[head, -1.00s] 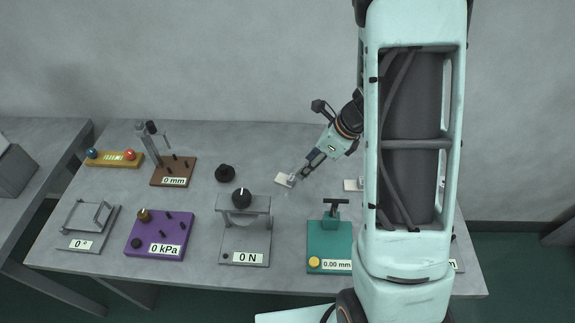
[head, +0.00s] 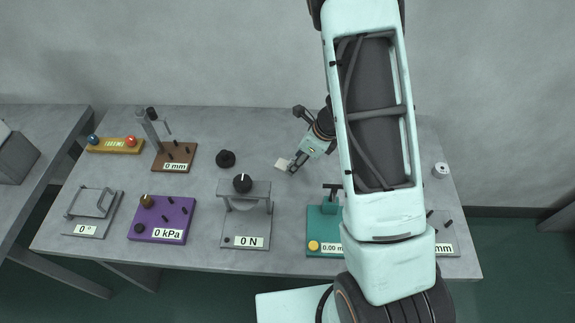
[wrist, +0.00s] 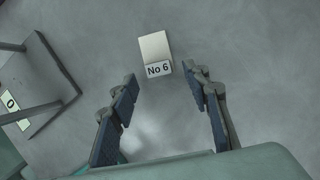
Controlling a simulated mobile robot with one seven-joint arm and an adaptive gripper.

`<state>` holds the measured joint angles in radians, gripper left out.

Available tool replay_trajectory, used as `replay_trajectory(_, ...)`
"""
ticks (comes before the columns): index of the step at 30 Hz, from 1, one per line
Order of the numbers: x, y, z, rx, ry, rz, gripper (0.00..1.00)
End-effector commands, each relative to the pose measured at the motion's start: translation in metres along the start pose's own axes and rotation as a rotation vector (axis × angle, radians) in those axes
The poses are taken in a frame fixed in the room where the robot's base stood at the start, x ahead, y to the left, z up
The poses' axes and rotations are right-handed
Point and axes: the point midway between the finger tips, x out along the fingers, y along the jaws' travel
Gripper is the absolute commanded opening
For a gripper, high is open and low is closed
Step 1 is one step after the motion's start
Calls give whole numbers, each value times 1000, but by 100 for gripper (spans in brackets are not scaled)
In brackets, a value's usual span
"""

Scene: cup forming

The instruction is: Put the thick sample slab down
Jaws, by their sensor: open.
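A pale slab with a "No 6" label (wrist: 155,49) lies flat on the grey table, just beyond my fingertips in the wrist view. In the head view the slab (head: 283,164) lies in the back middle of the table, at the tip of my gripper (head: 292,166). My gripper (wrist: 163,77) is open, with one finger to each side and nothing between them. The slab appears apart from both fingers. Whether it is the thick one cannot be told from above.
A black knob (head: 226,159) stands left of the slab. The grey 0 N stand (head: 247,220) and the teal gauge (head: 323,225) are in front. A white cylinder (head: 440,170) stands at right. My arm hides part of the table. Table around the slab is clear.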

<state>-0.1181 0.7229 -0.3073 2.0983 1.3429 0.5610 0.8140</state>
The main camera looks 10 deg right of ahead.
Motion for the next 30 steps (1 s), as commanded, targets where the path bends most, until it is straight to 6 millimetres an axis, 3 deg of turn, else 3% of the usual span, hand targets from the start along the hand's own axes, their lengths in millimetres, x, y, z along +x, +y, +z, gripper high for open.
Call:
replay_trajectory(4, 15, 0, 1, -2, 0, 1, 44)
replay_trajectory(13, 18, 0, 2, -2, -2, -1, 42)
replay_trajectory(21, 18, 0, 1, -2, -2, 0, 13)
replay_trajectory(30, 16, 0, 2, -2, -2, -1, 8)
